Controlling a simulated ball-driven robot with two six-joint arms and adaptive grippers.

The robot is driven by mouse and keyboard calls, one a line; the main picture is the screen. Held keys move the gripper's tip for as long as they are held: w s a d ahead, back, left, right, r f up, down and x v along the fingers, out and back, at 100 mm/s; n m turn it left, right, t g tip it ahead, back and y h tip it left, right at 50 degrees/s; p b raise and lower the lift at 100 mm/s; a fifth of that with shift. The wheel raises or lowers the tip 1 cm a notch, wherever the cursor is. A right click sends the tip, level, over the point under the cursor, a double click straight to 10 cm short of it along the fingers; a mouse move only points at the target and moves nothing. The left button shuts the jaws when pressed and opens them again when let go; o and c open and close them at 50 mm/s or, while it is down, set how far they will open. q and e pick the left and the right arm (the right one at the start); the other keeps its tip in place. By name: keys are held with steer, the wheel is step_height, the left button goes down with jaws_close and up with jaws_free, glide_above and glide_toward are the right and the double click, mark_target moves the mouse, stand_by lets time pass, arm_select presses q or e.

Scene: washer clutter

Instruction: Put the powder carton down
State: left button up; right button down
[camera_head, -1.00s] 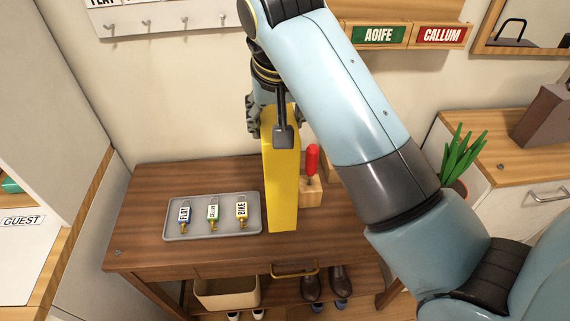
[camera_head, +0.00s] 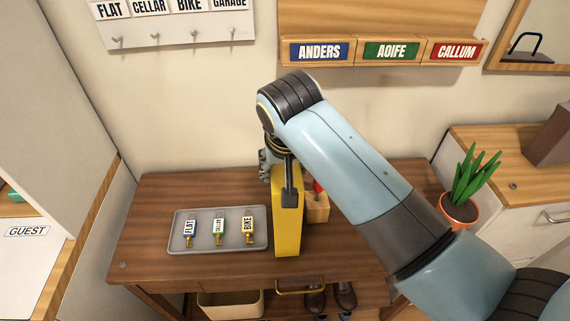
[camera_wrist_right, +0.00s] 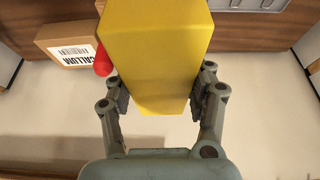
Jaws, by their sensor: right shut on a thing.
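The yellow powder carton (camera_head: 287,232) stands upright over the brown wooden table (camera_head: 160,205), right of the grey tray. I cannot tell for sure whether its base touches the table top. My right gripper (camera_head: 278,181) holds it near its top from above. In the right wrist view the carton (camera_wrist_right: 155,50) fills the space between the two fingers of the gripper (camera_wrist_right: 158,95), which are shut on its sides. My left gripper is in no view.
The grey tray (camera_head: 178,236) holds three tagged keys left of the carton. A potted plant (camera_head: 460,208) stands farther right. The table's left end is clear.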

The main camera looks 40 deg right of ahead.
steer(key=shift+f, duration=0.1)
steer(key=shift+c, duration=2.3)
jaws_free()
steer(key=shift+f, duration=0.15)
